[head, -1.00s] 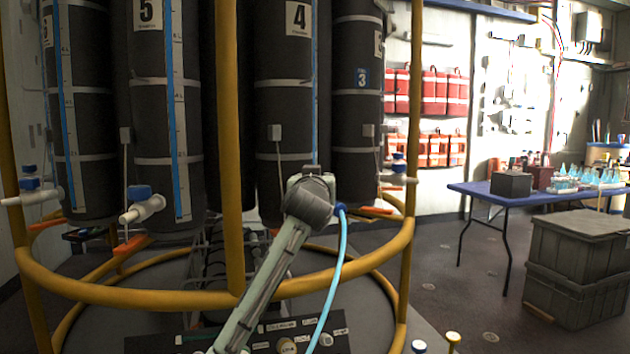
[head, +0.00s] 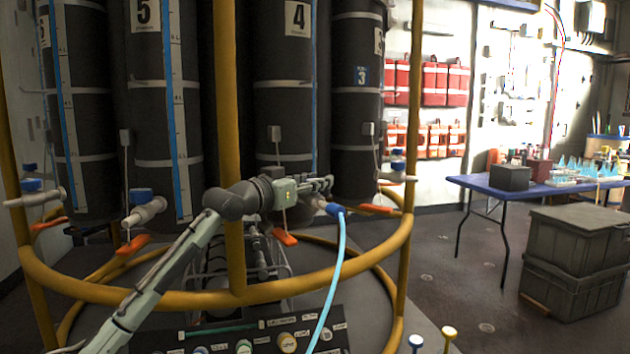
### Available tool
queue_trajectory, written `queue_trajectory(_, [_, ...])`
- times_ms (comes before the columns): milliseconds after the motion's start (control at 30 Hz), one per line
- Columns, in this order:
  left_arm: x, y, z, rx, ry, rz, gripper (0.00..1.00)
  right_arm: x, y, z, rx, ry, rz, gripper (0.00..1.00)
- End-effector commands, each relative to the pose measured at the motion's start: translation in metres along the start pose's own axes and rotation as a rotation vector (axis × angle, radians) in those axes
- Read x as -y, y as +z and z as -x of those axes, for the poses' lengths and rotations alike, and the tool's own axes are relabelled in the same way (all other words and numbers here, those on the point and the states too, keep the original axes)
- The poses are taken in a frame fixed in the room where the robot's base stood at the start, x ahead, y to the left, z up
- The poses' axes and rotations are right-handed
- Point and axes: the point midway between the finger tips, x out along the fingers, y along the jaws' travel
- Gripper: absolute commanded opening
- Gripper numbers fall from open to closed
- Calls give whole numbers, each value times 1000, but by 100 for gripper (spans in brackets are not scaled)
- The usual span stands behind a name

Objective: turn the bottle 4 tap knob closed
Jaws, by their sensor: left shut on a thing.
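Bottle 4 (head: 285,105) is a dark ribbed cylinder with a white number label, behind the yellow rail. My left gripper (head: 322,186) is in front of its lower end, with my arm reaching in from the lower left. The fingers point right and are shut. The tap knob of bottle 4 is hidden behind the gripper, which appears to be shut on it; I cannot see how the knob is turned. A light blue hose (head: 338,265) hangs down from a darker blue fitting (head: 334,209) just below the fingertips. My right gripper is not in view.
Yellow rails (head: 230,120) curve around the bottles, with an upright just left of bottle 4. Bottle 5 (head: 152,100) has a tap with a blue knob (head: 139,195). A labelled panel (head: 255,330) lies below. A blue table (head: 475,185) and grey crates (head: 575,250) stand right.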

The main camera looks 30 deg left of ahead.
Motion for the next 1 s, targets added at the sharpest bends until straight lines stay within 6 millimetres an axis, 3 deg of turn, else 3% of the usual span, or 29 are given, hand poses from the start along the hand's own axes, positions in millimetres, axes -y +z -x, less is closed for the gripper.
queue_trajectory(500, [1, 0, 0, 0, 15, 2, 6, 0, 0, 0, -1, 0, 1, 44])
queue_trajectory(533, [1, 0, 0, 0, 15, 2, 39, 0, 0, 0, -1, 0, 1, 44])
queue_trajectory(667, [1, 0, 0, 0, 15, 1, 55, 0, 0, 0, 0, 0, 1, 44])
queue_trajectory(1000, [0, -2, 0, 0, 16, 1, 58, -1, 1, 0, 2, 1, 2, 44])
